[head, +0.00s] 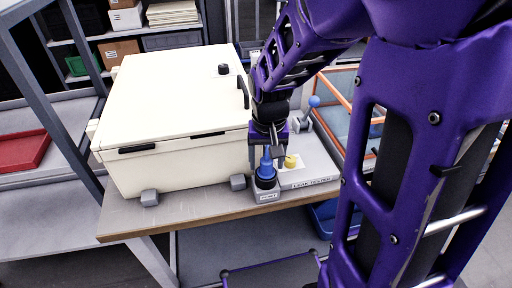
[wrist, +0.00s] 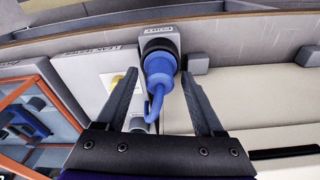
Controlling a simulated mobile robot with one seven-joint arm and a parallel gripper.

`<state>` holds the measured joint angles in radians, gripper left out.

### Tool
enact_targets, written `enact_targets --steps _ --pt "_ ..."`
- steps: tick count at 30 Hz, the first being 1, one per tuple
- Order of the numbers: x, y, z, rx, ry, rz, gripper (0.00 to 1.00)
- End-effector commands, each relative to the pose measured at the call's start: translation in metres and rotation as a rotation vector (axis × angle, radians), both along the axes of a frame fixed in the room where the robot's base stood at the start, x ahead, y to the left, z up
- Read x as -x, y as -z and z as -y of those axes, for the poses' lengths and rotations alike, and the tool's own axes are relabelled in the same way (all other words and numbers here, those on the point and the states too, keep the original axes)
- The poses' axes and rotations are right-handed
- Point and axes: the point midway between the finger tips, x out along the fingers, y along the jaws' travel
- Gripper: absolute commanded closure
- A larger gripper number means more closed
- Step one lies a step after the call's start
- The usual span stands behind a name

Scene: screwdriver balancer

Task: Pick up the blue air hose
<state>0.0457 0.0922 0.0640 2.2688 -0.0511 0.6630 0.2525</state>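The blue air hose (head: 266,164) stands upright in a black round socket on a small grey labelled block (head: 266,194) at the table's front edge. In the wrist view the blue air hose (wrist: 159,72) has a thick ribbed body and a thin curved tail reaching back toward my gripper. My gripper (wrist: 158,80) is open, with one finger on each side of the hose. Gaps show between both fingers and the hose. In the head view my gripper (head: 268,146) is just above the hose, and its fingers are partly hard to make out.
A large cream box (head: 180,110) stands close on the left. A leak tester plate (head: 310,170) with a yellow knob (head: 290,161) and a blue-ended lever (head: 314,102) lies right of the hose. An orange-framed bin (head: 335,90) is farther right. A red tray (head: 22,150) is far left.

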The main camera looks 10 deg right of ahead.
Motion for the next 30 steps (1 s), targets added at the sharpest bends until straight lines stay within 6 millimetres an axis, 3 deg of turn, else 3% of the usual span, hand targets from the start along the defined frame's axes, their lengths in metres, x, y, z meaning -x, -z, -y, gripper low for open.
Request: enact_targets --steps 1,11,23,30 --pt "0.0 0.0 0.0 0.0 0.0 0.0 0.42" --pt "0.0 0.0 0.0 0.0 0.0 0.0 1.0" --pt "0.0 -0.002 0.0 0.0 0.0 0.0 1.0" --pt "0.0 -0.025 0.0 0.0 0.0 0.001 1.0"
